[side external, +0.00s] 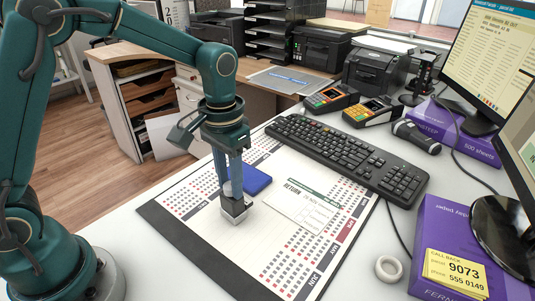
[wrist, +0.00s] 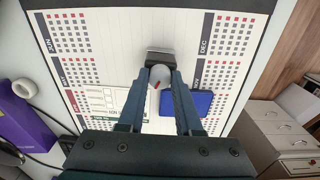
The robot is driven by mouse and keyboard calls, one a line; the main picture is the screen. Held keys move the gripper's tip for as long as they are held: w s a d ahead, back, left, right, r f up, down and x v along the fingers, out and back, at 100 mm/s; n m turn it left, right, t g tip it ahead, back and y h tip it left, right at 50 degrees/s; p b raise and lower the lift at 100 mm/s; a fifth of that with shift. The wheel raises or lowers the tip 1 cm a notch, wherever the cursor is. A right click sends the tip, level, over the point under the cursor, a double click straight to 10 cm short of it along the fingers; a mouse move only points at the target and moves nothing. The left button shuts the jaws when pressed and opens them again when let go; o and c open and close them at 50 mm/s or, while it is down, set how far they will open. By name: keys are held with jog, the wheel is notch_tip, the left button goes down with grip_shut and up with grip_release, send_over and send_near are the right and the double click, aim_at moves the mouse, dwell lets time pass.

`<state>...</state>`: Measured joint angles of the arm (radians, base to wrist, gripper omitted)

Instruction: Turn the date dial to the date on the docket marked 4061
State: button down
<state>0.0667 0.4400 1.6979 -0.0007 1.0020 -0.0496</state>
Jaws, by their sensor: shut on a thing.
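My gripper (side external: 234,190) points down over the desk mat and is shut on the white round dial (wrist: 158,80) of a small date stamp. A red mark shows on the dial. The stamp's grey block (side external: 236,210) stands on the mat below the fingers. A white docket (side external: 300,204) headed RETURN lies flat to the right of the stamp. Its date line seems to include NOV, but the day is too small to read surely. I cannot make out 4061 on it. The docket also shows partly in the wrist view (wrist: 108,98), left of the fingers.
A blue pad (side external: 257,180) lies close behind the stamp. The calendar mat (side external: 180,245) is otherwise mostly clear. A keyboard (side external: 345,155) lies behind the docket. A tape roll (side external: 389,268) and a purple box (side external: 440,235) with a yellow note reading 9073 are at the right.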

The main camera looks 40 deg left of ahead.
aim_at(230, 185)
jog(key=m, duration=0.8)
jog(key=c, duration=0.7)
grip_release()
jog(key=shift+r, duration=3.5)
